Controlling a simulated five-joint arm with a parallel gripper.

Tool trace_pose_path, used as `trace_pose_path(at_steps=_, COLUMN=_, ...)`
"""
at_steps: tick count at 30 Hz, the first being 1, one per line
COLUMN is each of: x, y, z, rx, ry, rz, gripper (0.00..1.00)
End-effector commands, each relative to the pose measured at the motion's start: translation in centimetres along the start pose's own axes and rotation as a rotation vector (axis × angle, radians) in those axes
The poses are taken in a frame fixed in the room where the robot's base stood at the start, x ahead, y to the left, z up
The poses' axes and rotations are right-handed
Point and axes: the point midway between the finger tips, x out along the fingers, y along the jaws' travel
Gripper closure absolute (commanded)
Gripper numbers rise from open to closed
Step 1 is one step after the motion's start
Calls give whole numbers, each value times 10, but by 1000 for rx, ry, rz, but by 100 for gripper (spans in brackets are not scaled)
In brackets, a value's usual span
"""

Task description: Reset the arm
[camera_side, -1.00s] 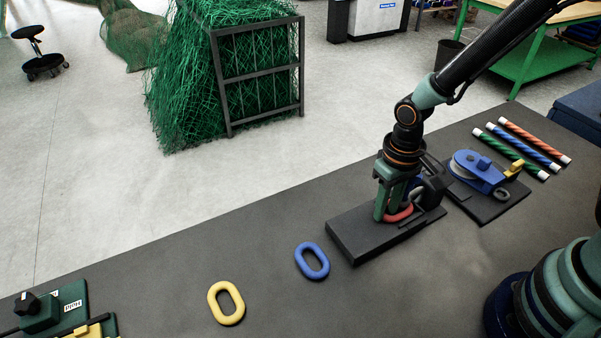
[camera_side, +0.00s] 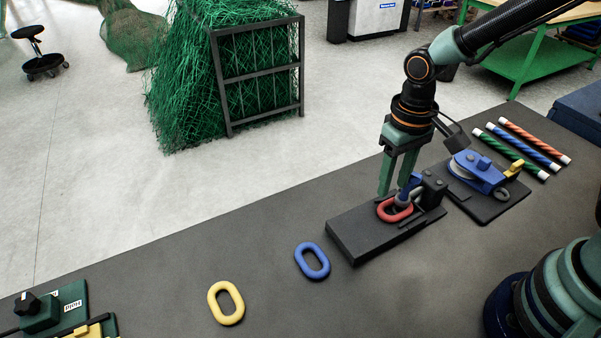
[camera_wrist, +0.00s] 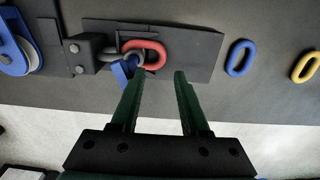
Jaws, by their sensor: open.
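My gripper (camera_side: 397,176) is open and empty, just above and behind the red link in the side view. In the wrist view its two green fingers (camera_wrist: 158,82) stand apart with nothing between them. The red link (camera_side: 394,209) lies on the dark plate (camera_side: 350,238), against a grey ring and a blue part (camera_side: 411,184) at the black bracket (camera_side: 434,188). In the wrist view the red link (camera_wrist: 157,55) sits beyond the fingertips, and the blue part (camera_wrist: 122,72) is beside it.
A blue link (camera_side: 312,272) and a yellow link (camera_side: 213,305) lie on the bench to the left. A blue pulley block (camera_side: 478,172) and several striped rods (camera_side: 530,148) are at the right. A green control box (camera_side: 50,310) stands front left. The bench between is clear.

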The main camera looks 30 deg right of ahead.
Motion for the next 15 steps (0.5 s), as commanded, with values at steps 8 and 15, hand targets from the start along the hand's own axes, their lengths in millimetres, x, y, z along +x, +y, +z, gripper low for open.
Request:
trace_pose_path(at_steps=8, x=-25, y=3, z=-29, rx=15, ry=115, rz=-29, gripper=41)
trace_pose_path(at_steps=15, x=-73, y=30, z=-20, rx=15, ry=230, rz=-40, gripper=41)
